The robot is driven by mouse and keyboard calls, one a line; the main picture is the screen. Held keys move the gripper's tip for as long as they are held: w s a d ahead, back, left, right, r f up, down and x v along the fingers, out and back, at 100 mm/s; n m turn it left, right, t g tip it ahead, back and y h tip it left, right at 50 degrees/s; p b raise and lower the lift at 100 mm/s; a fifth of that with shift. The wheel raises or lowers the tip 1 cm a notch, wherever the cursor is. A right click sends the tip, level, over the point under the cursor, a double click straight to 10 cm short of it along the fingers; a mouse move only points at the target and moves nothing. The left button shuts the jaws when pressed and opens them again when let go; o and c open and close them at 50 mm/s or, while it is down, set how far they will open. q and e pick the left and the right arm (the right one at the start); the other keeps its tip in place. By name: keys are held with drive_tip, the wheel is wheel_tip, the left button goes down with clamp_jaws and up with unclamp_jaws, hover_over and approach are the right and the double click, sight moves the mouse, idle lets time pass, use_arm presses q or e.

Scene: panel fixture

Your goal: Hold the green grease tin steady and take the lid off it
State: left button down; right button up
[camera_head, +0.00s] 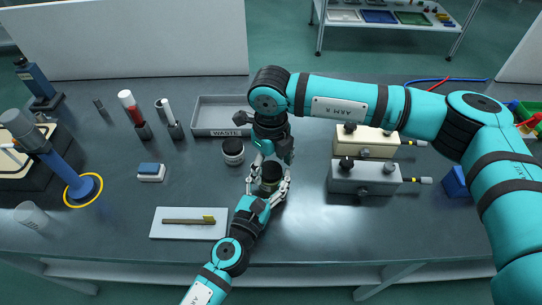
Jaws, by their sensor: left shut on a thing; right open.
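The grease tin (271,179) stands on the dark bench, a small round can with a dark lid; its body is mostly hidden by fingers, so its green is hard to make out. My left gripper (268,187) reaches up from the lower edge and is shut on the tin, a finger on either side. My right gripper (270,163) comes down from above, open, with its fingers close over the lid. I cannot tell whether they touch it. The lid appears to sit on the tin.
A white mat (167,231) with a brass-coloured tool lies front left. Grey (365,181) and cream (352,140) boxes stand right. The bench front right is clear.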

drive_tip(key=shift+c, duration=0.2)
drive_tip(key=c, duration=1.2)
drive_tip(key=n, duration=0.5)
drive_tip(key=shift+w, duration=0.2)
drive_tip(key=shift+n, duration=0.3)
drive_tip(key=shift+r, duration=0.1)
use_arm(q)
drive_tip(key=shift+f, duration=0.1)
use_arm(e)
drive_tip(key=shift+r, duration=0.45)
drive_tip(key=shift+s+r, duration=0.2)
drive_tip(key=shift+r, duration=0.35)
drive_tip(key=shift+a, duration=0.1)
